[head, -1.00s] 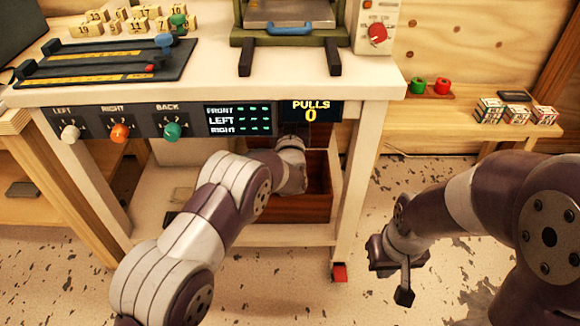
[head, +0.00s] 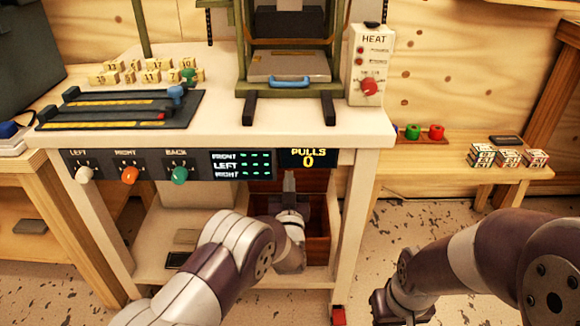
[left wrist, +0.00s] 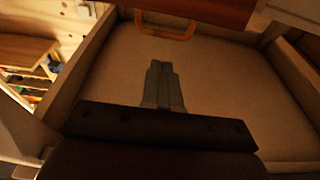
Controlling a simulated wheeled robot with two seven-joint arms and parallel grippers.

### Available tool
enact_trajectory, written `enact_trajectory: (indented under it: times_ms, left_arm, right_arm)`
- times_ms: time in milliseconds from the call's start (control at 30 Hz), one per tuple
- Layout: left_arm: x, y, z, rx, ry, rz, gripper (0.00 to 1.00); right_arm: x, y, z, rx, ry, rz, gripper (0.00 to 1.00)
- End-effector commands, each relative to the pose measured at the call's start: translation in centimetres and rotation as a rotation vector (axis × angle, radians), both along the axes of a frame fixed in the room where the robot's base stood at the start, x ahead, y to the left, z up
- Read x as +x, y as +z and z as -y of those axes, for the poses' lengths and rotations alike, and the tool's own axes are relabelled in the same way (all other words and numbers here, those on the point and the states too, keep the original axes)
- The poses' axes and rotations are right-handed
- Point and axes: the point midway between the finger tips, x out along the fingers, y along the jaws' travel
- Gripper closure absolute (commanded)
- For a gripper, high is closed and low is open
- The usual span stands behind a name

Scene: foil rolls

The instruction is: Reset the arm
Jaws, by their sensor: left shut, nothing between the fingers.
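My left gripper (head: 289,184) is shut and empty in the head view, in front of the white bench (head: 330,130) and just below the panel marked PULLS 0 (head: 309,158). In the left wrist view its fingers (left wrist: 163,86) are together, pointing away over a pale flat surface with raised sides. My left arm reaches in from the bottom of the head view. My right arm comes in from the right, and its gripper (head: 392,308) is low at the bottom edge, partly cut off. Whether its fingers are open or shut is unclear.
A reddish-brown wooden box (head: 318,232) stands on the bench's lower shelf behind my left gripper. On the bench are a press with a blue handle (head: 290,82), a HEAT box (head: 369,70) and a black slider board (head: 120,108). Small stacked boxes (head: 508,157) lie on the right shelf.

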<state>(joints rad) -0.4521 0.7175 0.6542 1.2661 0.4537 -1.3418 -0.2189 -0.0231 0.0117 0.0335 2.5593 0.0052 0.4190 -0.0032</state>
Motion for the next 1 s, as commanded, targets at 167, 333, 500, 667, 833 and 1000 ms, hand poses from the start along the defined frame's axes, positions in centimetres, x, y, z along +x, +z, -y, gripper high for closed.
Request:
enact_trajectory:
  times_ms: [167, 333, 500, 667, 833, 1000]
  left_arm:
    - [-3.2, 0.0, 0.1, 0.000, -0.002, -0.001, 1.00]
    - [-4.4, -0.4, 0.0, -0.001, 0.000, 0.001, 1.00]
    - [-4.2, -3.3, 0.7, -0.008, -0.039, -0.134, 1.00]
    - [-9.6, -13.0, 1.3, 0.062, -0.187, -0.765, 1.00]
    - [-22.3, -11.8, -6.0, 0.120, -0.205, -1.424, 1.00]
    - [-31.7, -6.7, -12.3, 0.130, -0.146, -1.725, 1.00]
  right_arm:
    - [0.0, 1.6, 0.0, 0.000, 0.000, 0.000, 1.00]
    - [0.0, 1.8, 0.0, 0.000, 0.000, 0.000, 1.00]
    - [0.0, 1.7, 0.0, 0.000, 0.000, 0.000, 1.00]
    - [0.0, 2.0, 0.0, 0.000, 0.000, 0.000, 1.00]
    - [0.0, 2.8, 0.0, 0.000, 0.000, 0.000, 1.00]
    - [0.0, 3.5, 0.0, 0.000, 0.000, 0.000, 1.00]
